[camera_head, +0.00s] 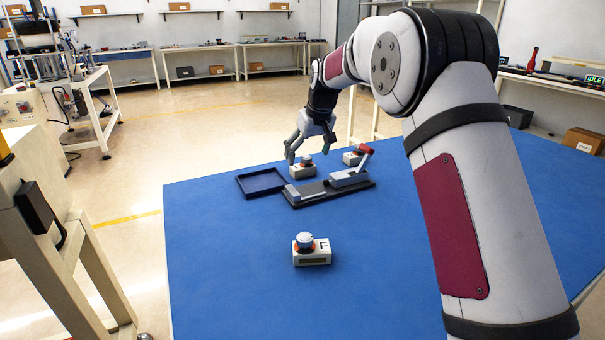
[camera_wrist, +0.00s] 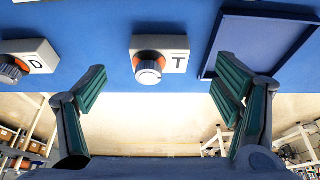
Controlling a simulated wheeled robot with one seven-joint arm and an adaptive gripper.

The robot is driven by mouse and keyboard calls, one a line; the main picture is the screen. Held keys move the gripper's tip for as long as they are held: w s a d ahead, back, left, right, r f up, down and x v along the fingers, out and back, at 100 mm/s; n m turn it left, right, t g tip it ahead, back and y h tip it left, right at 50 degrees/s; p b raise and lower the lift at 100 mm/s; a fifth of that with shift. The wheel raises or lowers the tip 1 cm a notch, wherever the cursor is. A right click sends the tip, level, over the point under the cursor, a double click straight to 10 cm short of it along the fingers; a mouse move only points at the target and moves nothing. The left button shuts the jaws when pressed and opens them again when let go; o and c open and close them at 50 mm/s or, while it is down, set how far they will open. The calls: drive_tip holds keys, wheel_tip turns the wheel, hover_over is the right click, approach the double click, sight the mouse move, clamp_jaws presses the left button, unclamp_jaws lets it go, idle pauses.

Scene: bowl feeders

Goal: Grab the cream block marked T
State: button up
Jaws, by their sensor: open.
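The cream block marked T (camera_wrist: 178,62) sits on the blue table in the wrist view, with an orange and grey knob on it. It lies between and beyond my open fingertips. In the head view the block beside the tray (camera_head: 303,172) appears to be this one, but its letter is not readable there. My gripper (camera_wrist: 165,88) is open with nothing between its fingers. In the head view my gripper (camera_head: 308,146) hangs just above and behind that block, fingers pointing down. Whether it touches the block is unclear.
A cream block marked D (camera_wrist: 36,62) stands left of T in the wrist view. A blue tray (camera_wrist: 213,45) lies close on its right. A dark fixture with a red-ended lever (camera_head: 361,184) and a block marked F (camera_head: 322,258) are nearer the head camera. The front table is mostly clear.

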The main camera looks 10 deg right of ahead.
sight(304, 167)
drive_tip(key=shift+b+x, duration=1.05)
drive_tip(key=shift+x, duration=2.1)
drive_tip(key=shift+r, duration=0.1)
drive_tip(key=c, duration=1.4)
